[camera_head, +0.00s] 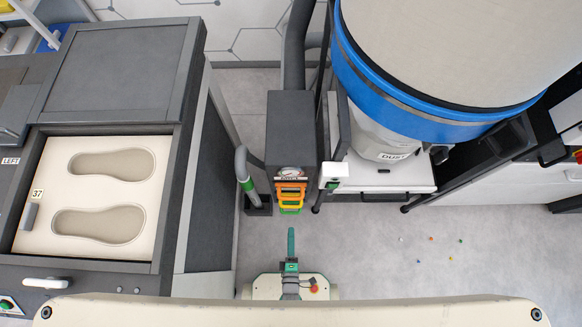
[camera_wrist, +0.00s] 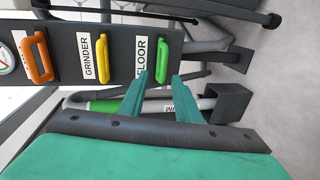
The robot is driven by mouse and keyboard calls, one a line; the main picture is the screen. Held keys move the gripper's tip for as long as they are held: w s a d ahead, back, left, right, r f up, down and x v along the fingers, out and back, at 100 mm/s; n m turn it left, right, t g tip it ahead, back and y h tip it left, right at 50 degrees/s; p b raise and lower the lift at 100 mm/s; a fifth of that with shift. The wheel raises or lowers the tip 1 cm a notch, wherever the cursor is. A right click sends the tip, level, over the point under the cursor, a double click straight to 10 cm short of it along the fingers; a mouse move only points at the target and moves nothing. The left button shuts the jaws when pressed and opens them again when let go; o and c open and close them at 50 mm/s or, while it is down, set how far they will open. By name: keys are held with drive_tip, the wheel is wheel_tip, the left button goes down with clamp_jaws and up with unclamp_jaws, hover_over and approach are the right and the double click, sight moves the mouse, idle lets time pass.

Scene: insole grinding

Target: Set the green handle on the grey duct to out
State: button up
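The grey duct (camera_head: 291,130) stands upright at the middle of the head view. Its front shows stacked orange, yellow and green handles. The green handle (camera_head: 290,209) is the lowest; in the wrist view the green handle (camera_wrist: 162,60) sits by the label FLOOR. My gripper (camera_head: 291,232) points at the duct from below in the head view. In the wrist view my gripper (camera_wrist: 160,76) has its two teal fingers apart, with the tips on either side of the green handle's near end. I cannot tell whether they touch it. Nothing is held.
The yellow handle (camera_wrist: 102,58), labelled GRINDER, and the orange handle (camera_wrist: 37,58) are close to the left. A hose with a green band (camera_head: 247,184) stands left of the duct. A blue-banded dust drum (camera_head: 430,110) is on the right. Floor (camera_head: 400,275) at lower right is mostly clear.

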sight(291, 213)
drive_tip(key=shift+n, duration=0.3)
drive_tip(key=x, duration=0.7)
drive_tip(key=f+x, duration=0.1)
drive_tip(key=x, duration=0.3)
clamp_jaws()
